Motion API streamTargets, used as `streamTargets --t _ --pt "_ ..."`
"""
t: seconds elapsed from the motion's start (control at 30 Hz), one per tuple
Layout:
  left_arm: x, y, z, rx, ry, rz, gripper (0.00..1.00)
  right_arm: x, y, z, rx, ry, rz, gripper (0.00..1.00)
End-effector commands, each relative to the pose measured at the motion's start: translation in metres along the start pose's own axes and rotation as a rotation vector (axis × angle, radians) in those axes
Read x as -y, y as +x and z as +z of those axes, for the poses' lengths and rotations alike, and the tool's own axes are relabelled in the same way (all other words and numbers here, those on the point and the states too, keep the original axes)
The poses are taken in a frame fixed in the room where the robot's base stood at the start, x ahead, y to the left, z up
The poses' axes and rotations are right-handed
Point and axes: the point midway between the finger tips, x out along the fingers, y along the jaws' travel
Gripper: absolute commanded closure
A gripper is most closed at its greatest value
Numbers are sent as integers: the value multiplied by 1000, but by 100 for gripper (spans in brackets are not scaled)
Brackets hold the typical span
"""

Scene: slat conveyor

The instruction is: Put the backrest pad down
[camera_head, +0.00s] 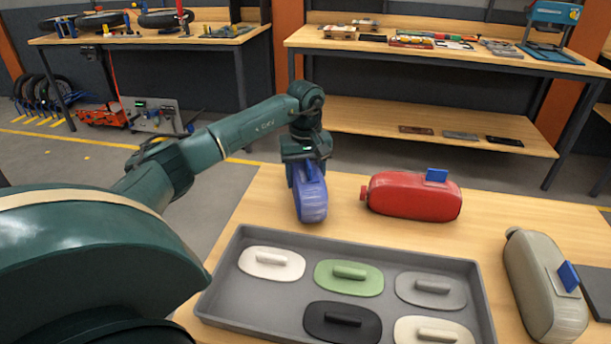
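My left gripper (305,160) points down over the table, beyond the tray's far edge. It appears shut on a blue-violet rounded pad (313,203), held on edge; the fingertips are largely hidden. I cannot tell whether the pad's lower end touches the table. A grey tray (232,308) holds a white pad (257,268), a green pad (335,283), a grey pad (450,298), a black pad (325,329) and a cream pad (407,330), each with a raised handle. The tray's near left part is bare. My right gripper is out of view.
A red rounded body with a blue tab (400,198) lies right of the held pad. A beige one (535,285) lies at the right, near a dark flat panel (597,293). Bare wooden table (490,225) lies between them. Workbenches stand behind.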

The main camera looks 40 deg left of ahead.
Motion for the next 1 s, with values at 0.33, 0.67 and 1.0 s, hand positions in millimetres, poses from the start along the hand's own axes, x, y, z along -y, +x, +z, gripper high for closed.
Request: streamTargets --t 0.33,0.67,1.0 --pt "0 4 0 -2 0 2 76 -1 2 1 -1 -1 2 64" --pt "0 5 0 -1 0 1 22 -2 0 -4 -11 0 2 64" --pt "0 -6 -1 -4 0 3 22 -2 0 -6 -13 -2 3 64"
